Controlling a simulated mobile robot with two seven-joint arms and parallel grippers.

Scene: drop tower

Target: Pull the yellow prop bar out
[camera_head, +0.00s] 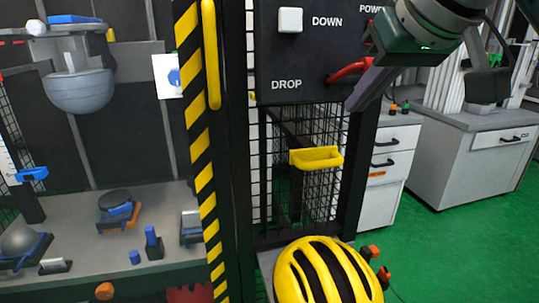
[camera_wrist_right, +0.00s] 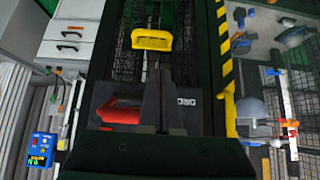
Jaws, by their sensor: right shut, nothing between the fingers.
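The yellow prop bar (camera_head: 316,157) shows as a yellow handle-shaped piece in front of the mesh cage, below the black control panel. It also shows near the top of the right wrist view (camera_wrist_right: 152,40). My right gripper (camera_head: 355,102) comes in from the upper right, in front of the panel's lower right corner. Its fingers (camera_wrist_right: 163,78) are shut and empty, pointing toward the bar with a gap between them. My left gripper is not in view.
The black panel (camera_head: 300,60) has a white DOWN button (camera_head: 290,20) and a red lever (camera_head: 350,71) close to my right gripper. A yellow helmet (camera_head: 325,275) sits below the bar. A striped post (camera_head: 197,130) stands left. Open green floor (camera_head: 460,250) lies right.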

